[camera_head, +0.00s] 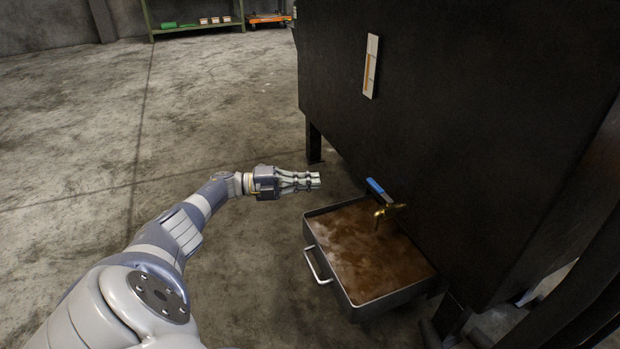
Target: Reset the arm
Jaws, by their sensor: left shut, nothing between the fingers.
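My left arm reaches in from the lower left. Its gripper (318,180) is shut and empty, pointing right. My right gripper does not show.
A large dark tank (440,120) on legs fills the right, with a white level gauge (371,66). A brass tap (388,211) with a blue handle (375,187) sits over a metal pan (396,297) of brown liquid. Open concrete floor lies left; a green shelf (197,27) stands far back.

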